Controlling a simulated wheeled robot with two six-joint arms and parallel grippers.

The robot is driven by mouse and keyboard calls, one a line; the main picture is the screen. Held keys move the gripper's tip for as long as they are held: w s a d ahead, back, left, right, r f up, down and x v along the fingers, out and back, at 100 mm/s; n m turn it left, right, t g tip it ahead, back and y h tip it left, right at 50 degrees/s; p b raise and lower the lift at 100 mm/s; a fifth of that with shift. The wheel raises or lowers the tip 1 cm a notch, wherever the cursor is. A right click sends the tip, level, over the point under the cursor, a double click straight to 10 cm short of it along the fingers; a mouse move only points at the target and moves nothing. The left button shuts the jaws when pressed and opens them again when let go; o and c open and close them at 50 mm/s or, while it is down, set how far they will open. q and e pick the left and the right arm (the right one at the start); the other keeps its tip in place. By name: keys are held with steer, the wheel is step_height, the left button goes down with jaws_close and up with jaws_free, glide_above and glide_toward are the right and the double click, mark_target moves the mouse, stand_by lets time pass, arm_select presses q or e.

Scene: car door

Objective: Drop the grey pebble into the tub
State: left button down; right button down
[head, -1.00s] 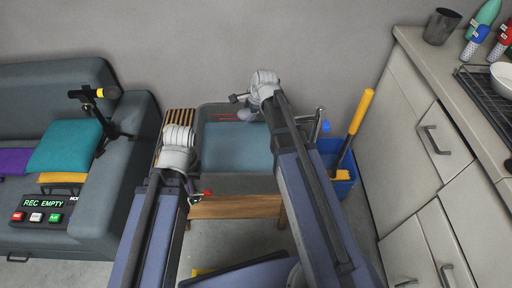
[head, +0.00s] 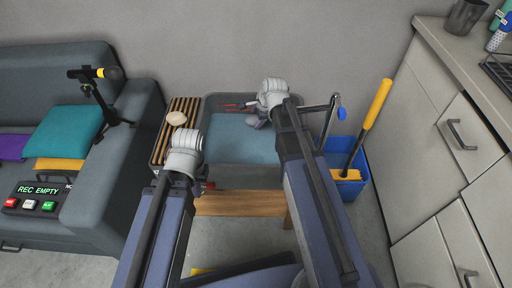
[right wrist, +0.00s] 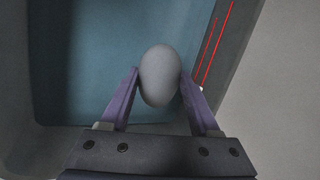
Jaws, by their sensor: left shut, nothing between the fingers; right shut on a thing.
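The grey pebble (right wrist: 159,76) is smooth and egg-shaped. In the right wrist view it is pinched between the two purple fingers of my right gripper (right wrist: 160,92). Behind it lies the blue water of the grey tub (right wrist: 48,60), near the tub's wall with red lines. In the head view my right gripper (head: 256,121) is over the far right part of the tub (head: 222,175), and the pebble is hard to make out there. My left gripper (head: 196,186) is shut and empty by the tub's near left corner, its fingers mostly hidden behind my wrist.
A slatted wooden rack (head: 184,104) with a pale oval thing (head: 176,118) stands left of the tub. A wooden bench (head: 240,203) is under the tub. A blue bucket (head: 346,187) with a yellow-handled brush (head: 376,104) stands right, beside a cabinet (head: 440,150).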

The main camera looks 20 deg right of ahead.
steer(key=shift+f+b, duration=0.3)
steer(key=shift+f, duration=0.35)
arm_select(q)
steer(key=shift+f, duration=0.6)
arm_select(e)
steer(key=shift+r, duration=0.1)
steer(key=shift+c, duration=0.2)
jaws_free()
arm_select(q)
step_height(320, 180, up, 7)
steer(key=p, duration=0.7)
arm_select(e)
steer(key=a+v, duration=0.1)
steer(key=v, duration=0.6)
steer(key=shift+s+d+r, duration=0.2)
steer(key=shift+d+r, duration=0.2)
steer(key=shift+d, duration=0.15)
